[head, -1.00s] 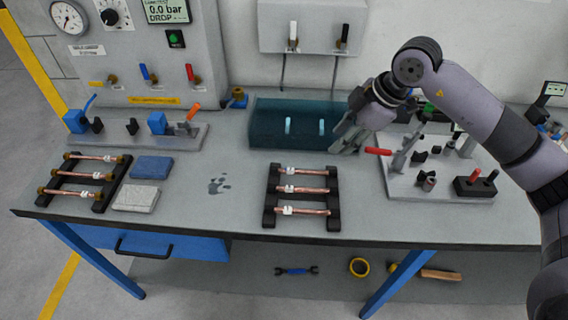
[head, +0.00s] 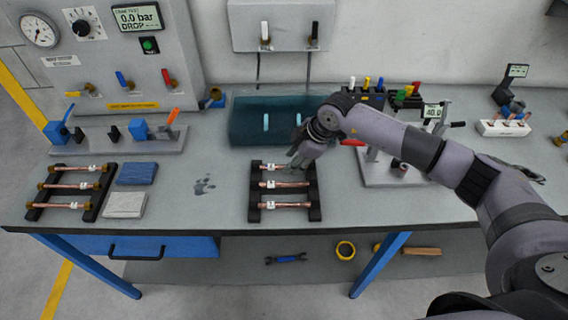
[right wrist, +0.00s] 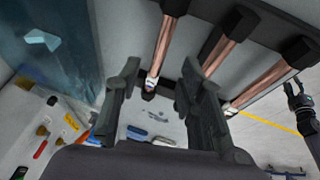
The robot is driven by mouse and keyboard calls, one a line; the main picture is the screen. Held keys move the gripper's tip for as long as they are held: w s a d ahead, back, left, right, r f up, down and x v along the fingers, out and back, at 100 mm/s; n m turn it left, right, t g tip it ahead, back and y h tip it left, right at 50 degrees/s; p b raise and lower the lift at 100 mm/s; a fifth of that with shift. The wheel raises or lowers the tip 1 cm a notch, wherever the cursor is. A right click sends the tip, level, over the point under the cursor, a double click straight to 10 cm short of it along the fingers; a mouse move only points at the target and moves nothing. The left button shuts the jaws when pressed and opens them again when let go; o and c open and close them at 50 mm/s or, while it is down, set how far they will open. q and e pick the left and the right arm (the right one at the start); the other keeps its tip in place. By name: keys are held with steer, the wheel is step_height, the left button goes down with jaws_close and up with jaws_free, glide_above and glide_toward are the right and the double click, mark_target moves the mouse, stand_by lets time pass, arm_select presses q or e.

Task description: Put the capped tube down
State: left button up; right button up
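Three copper tubes with white bands lie across the black middle rack (head: 256,212) in the head view: a far tube (head: 270,168), a middle tube (head: 272,184) and a near tube (head: 280,205). I cannot tell from the pictures which is the capped one. My right gripper (head: 292,166) is at the right end of the far tube. In the right wrist view its fingers (right wrist: 158,92) are apart, with a copper tube (right wrist: 164,48) showing beyond the gap; contact is not visible. My left gripper (right wrist: 298,92) shows small at the right of that view, too small to read.
A left rack (head: 93,206) holds three tubes with brass ends. A blue pad (head: 137,173) and a grey pad (head: 125,205) lie beside it. A teal tank (head: 240,122) stands behind the middle rack. A fixture plate (head: 385,180) is to the right. The bench between pads and middle rack is clear.

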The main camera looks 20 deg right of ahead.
steer(key=x, duration=0.3)
steer(key=shift+w+a+f+p, duration=0.1)
steer(key=shift+w+a+p, duration=0.1)
steer(key=shift+w+p, duration=0.15)
steer(key=shift+s, duration=0.1)
steer(key=shift+d, duration=0.1)
steer(key=shift+c, duration=0.6)
jaws_close()
